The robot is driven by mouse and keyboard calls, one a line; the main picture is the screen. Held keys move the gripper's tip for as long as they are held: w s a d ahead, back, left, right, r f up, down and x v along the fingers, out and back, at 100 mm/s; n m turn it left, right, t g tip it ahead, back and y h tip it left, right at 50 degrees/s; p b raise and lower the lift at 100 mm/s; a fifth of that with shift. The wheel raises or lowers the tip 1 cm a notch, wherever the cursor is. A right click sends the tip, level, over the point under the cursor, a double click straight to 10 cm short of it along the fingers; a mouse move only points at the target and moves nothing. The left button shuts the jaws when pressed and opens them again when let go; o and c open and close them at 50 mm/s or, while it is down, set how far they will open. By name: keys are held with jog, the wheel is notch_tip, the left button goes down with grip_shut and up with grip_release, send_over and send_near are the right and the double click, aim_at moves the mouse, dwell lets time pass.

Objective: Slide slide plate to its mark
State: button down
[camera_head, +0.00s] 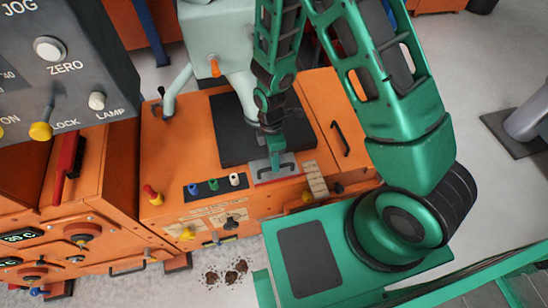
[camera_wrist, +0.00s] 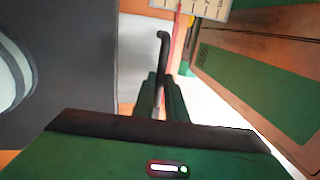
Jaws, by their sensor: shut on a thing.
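The slide plate (camera_head: 259,166) is a small light grey plate with a dark bar handle (camera_head: 289,166). It lies on the orange machine top at the front edge of a black square panel. My gripper (camera_head: 275,155) comes down on it from above and is shut on the handle. In the wrist view the gripper fingers (camera_wrist: 160,92) close around the handle (camera_wrist: 162,42), whose bent end sticks out beyond them. The pale plate (camera_wrist: 135,50) shows beside it. A red strip (camera_head: 278,178) runs along the plate's front edge; it also shows in the wrist view (camera_wrist: 178,42).
A tan ruled block (camera_head: 316,180) sits just right of the plate. Coloured buttons (camera_head: 213,185) lie to the left. The black panel (camera_head: 232,145) lies behind, under a pale machine body (camera_head: 215,35). A grey control box (camera_head: 65,65) stands at left.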

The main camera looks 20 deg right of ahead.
jog(key=c, duration=1.8)
grip_release()
notch_tip(320, 180, up, 11)
jog(key=w, duration=0.2)
jog(key=shift+f, duration=0.2)
jog(key=shift+w, duration=0.1)
